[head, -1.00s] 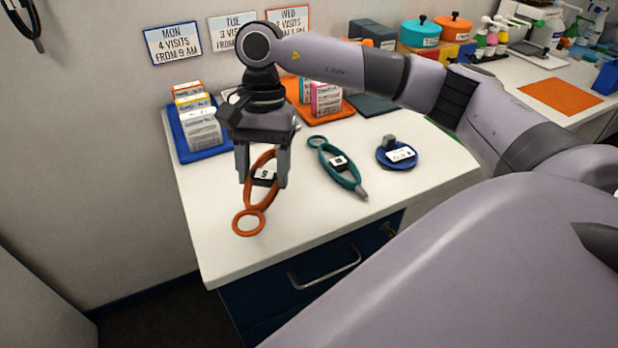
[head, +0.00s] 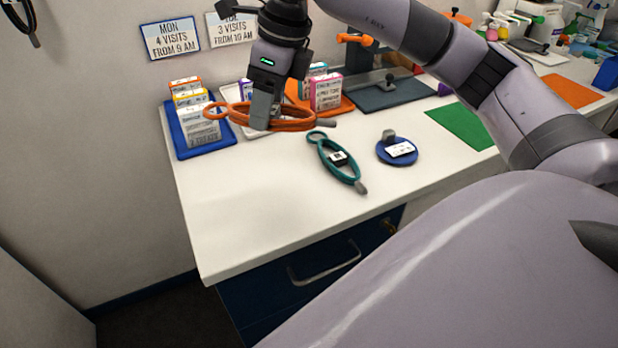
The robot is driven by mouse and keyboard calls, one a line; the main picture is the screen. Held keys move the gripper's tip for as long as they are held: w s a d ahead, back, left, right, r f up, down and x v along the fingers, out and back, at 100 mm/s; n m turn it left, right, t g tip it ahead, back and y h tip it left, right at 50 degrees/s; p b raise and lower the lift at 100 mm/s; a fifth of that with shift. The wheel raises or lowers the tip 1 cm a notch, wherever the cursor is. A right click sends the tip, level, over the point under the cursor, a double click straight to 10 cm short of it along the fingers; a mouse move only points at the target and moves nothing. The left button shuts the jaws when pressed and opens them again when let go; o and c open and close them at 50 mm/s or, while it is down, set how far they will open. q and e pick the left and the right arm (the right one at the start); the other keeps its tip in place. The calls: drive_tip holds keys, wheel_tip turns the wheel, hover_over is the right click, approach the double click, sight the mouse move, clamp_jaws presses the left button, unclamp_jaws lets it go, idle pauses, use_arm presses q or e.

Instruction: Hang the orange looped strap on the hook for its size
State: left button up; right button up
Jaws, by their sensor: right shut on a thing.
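The orange looped strap (head: 292,125) is held in the air above the back left of the white counter, roughly level, with its small ring (head: 216,110) to the left. My right gripper (head: 264,122) points down and is shut on the strap. A teal looped strap (head: 343,172) with a small label lies on the counter to the right of it. At the top left edge a dark hanging loop (head: 20,18) shows on the wall; whether a hook holds it is out of view. My left gripper is not in view.
A blue tray (head: 205,150) of small boxes stands at the back left, with an orange tray (head: 345,104) of boxes behind the strap. A round blue dish (head: 388,158) sits right of the teal strap. The counter's front left (head: 240,230) is clear.

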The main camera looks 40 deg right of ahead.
sight(283, 179)
drive_tip(key=r+m, duration=0.1)
drive_tip(key=m, duration=0.1)
drive_tip(key=d+r+m+h, duration=0.1)
drive_tip(key=m, duration=0.2)
drive_tip(key=shift+w+r+t, duration=0.2)
drive_tip(key=shift+t, duration=0.1)
drive_tip(key=r+m+h, duration=0.1)
drive_tip(key=m, duration=0.1)
drive_tip(key=d+r+m, duration=0.1)
drive_tip(key=m, duration=0.2)
drive_tip(key=shift+d+r+h+b, duration=0.2)
drive_tip(key=shift+h+b, duration=0.1)
drive_tip(key=shift+h, duration=0.1)
wheel_tip(283, 179, down, 20)
drive_tip(key=shift+r, duration=0.1)
drive_tip(key=shift+f, duration=0.2)
drive_tip(key=o, duration=1.1)
